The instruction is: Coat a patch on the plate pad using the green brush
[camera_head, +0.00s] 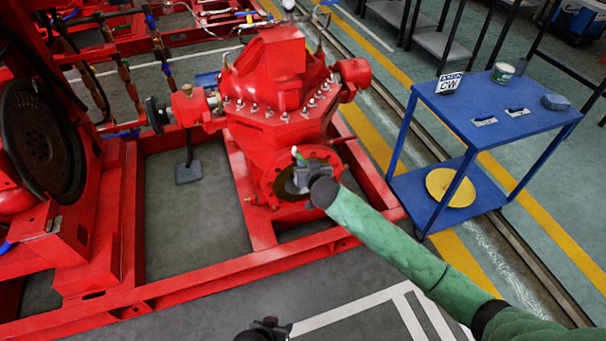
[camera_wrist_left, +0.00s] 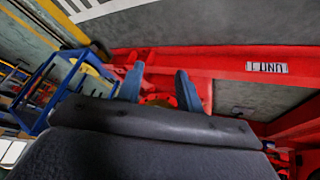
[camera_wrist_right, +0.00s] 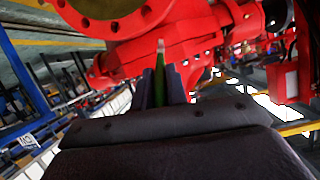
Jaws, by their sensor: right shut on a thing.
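My right gripper (camera_head: 297,178) is shut on the green brush (camera_head: 298,156), in front of the red pump's round flange. The brush shows between its fingers in the right wrist view (camera_wrist_right: 161,62), its tip close to the red casting; I cannot tell whether it touches. The flange (camera_head: 318,165) has a dark face, mostly hidden by my right gripper; part of a bolted ring (camera_wrist_right: 120,22) shows in the right wrist view. I cannot make out a separate plate pad. My left gripper (camera_wrist_left: 158,88) is open and empty; it shows at the bottom edge of the head view (camera_head: 264,330).
A blue cart (camera_head: 440,104) at right carries a green-and-white tin (camera_head: 503,72), a small sign (camera_head: 449,83) and a blue-grey block (camera_head: 556,102). A yellow disc (camera_head: 450,187) lies on its lower shelf. Red frame rails (camera_head: 190,275) surround the pump. Front floor is clear.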

